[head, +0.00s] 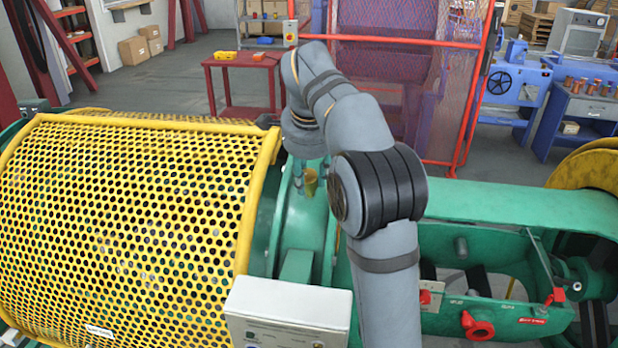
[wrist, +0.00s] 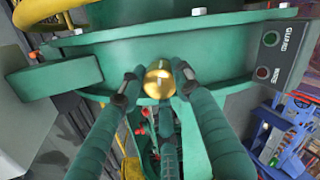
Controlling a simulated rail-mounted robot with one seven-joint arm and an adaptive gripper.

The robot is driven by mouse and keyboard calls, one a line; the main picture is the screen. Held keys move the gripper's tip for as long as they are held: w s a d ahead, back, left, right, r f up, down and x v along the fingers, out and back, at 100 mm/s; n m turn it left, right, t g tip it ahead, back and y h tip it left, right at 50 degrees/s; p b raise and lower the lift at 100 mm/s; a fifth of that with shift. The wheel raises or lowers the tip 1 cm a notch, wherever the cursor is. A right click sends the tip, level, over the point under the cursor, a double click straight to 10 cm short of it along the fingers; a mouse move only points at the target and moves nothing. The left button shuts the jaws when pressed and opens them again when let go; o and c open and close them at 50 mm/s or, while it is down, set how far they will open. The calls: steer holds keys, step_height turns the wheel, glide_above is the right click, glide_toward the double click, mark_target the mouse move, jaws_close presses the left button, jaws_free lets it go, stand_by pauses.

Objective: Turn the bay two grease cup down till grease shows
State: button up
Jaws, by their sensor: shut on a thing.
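A brass grease cup (head: 310,183) stands on the green housing, just right of the yellow mesh guard in the head view. In the wrist view the cup (wrist: 159,82) shows as a rounded, shiny brass top between my fingertips. My gripper (head: 311,172) reaches down to it from above. In the wrist view my gripper (wrist: 157,88) has one finger on each side of the cup and is shut on it. The cup's lower part is hidden in the wrist view. I cannot make out any grease.
The yellow perforated guard (head: 125,190) lies close on the left. A white control box (head: 288,312) stands in front. A red table (head: 242,62) and red mesh fence (head: 395,60) stand behind.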

steer(key=shift+a, duration=0.15)
steer(key=o, duration=1)
steer(key=shift+o, duration=0.6)
steer(key=v, duration=0.7)
steer(key=shift+r, duration=0.25)
steer(key=shift+s, duration=0.1)
steer(key=x, duration=0.7)
steer(key=shift+f, duration=0.3)
